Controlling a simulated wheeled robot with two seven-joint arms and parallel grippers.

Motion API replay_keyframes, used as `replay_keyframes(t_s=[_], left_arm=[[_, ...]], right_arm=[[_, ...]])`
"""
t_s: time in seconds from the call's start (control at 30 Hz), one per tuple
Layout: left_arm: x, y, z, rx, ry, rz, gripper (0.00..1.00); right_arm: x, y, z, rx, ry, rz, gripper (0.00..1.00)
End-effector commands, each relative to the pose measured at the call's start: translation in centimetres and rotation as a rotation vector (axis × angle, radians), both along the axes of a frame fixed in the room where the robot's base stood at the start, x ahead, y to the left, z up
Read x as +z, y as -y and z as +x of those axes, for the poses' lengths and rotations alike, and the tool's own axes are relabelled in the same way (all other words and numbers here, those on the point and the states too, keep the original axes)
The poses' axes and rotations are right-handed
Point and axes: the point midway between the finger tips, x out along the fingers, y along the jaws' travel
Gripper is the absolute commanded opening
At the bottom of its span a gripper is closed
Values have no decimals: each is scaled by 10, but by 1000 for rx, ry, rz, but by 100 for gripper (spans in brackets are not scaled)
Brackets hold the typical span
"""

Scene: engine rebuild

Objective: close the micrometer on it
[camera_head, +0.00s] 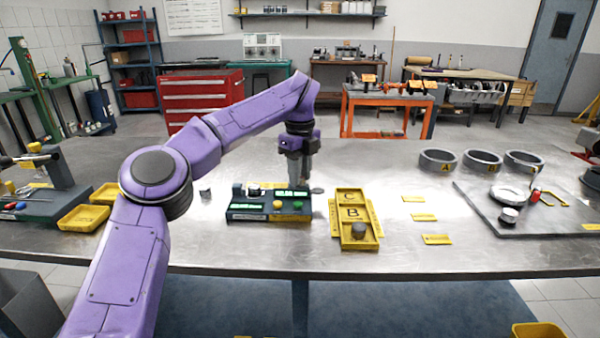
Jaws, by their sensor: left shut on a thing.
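My left gripper (299,184) points down at the micrometer's right rear end. It is shut on a part there, which the fingers largely hide. A small grey round end (317,190) shows just right of the fingers. I cannot tell whether the micrometer touches the cylinder. My right gripper is not in view.
A yellow tray (347,198) marked C and B holds a grey cylinder (358,230) at its front. Another small cylinder (205,194) stands left of the micrometer. Dark rings (438,160) and a plate (540,222) lie to the right. Yellow bins (84,217) stand left.

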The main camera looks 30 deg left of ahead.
Motion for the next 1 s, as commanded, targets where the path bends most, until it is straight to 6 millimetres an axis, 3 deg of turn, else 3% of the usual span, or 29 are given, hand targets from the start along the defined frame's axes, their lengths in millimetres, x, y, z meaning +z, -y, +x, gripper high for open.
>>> replay_keyframes(t_s=[0.07,0.1,0.17,0.43,0.53,0.8,1.0], left_arm=[[0,-1,0,1,1,2,0],[0,-1,0,1,1,2,37],[0,-1,0,1,1,1,56],[1,0,0,0,1,1,56],[10,0,0,1,2,2,56],[75,0,1,3,3,3,56],[104,-1,0,1,1,2,56]], right_arm=[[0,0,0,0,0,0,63],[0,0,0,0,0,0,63],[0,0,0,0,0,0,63],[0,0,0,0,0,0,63],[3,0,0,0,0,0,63],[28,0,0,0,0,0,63],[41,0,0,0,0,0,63]])
